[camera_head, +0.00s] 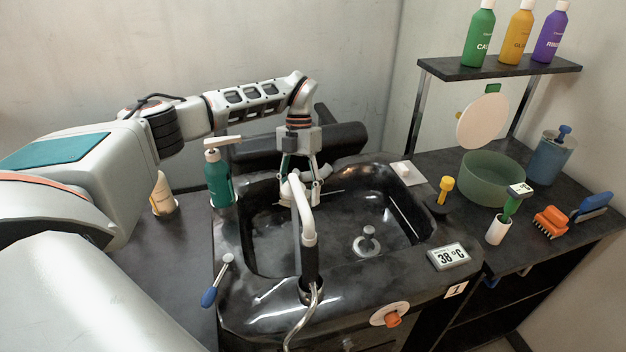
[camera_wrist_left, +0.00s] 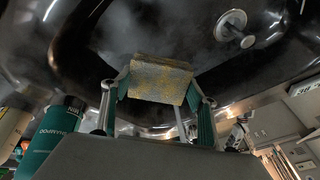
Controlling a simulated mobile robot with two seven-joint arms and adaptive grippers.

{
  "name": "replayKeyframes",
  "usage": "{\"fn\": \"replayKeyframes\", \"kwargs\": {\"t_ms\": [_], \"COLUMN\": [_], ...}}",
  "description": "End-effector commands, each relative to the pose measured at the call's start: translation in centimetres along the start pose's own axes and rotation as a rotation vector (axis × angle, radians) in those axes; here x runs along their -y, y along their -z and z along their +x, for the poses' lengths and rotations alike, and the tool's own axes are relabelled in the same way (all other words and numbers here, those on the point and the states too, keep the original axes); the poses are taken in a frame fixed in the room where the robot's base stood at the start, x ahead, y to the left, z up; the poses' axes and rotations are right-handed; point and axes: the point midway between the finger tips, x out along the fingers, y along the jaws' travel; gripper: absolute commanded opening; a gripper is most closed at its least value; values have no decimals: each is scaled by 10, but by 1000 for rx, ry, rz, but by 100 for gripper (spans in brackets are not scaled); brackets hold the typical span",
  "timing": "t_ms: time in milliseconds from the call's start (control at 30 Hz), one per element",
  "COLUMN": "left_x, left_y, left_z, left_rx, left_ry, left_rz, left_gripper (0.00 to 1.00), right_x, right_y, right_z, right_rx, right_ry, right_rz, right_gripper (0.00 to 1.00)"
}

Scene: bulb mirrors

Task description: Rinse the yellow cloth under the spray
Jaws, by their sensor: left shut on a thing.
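My left gripper (camera_head: 300,192) hangs at the back left of the black basin (camera_head: 345,270), behind the tap. In the left wrist view its fingers (camera_wrist_left: 156,100) are shut on the cloth (camera_wrist_left: 160,78), a square, mottled yellow-grey piece held over the basin. In the head view the cloth is mostly hidden by the tap and fingers. The tap (camera_head: 304,212), with a white upper part and dark lower neck, rises from the basin's front rim. Its head is close to my left gripper. I cannot make out whether water is flowing. My right gripper is not in view.
A green pump bottle (camera_head: 219,178) and a cream tube (camera_head: 163,195) stand left of the basin. A metal plug (camera_head: 368,243) is in the basin. A 38 °C display (camera_head: 448,256) and an orange knob (camera_head: 392,319) are at front right. A green bowl (camera_head: 492,178) and brushes fill the right counter.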

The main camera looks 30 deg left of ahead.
Motion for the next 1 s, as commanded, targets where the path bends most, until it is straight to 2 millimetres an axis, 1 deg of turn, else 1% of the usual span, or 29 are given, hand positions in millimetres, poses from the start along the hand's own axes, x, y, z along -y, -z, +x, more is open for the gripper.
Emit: {"fn": "replayKeyframes", "kwargs": {"t_ms": [133, 267, 467, 1000], "left_x": [1, 4, 13, 37], "left_y": [1, 8, 22, 62], "left_z": [4, 7, 13, 29], "left_rx": [-2, -4, -2, -2], "left_ry": [3, 2, 1, 2], "left_rz": [1, 2, 2, 2], "left_gripper": [40, 40, 40, 40], "right_x": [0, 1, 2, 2], "right_y": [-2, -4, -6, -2], "right_z": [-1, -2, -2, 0], "right_rx": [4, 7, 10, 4], "right_ry": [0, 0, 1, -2], "right_rz": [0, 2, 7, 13], "right_gripper": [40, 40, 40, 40]}}
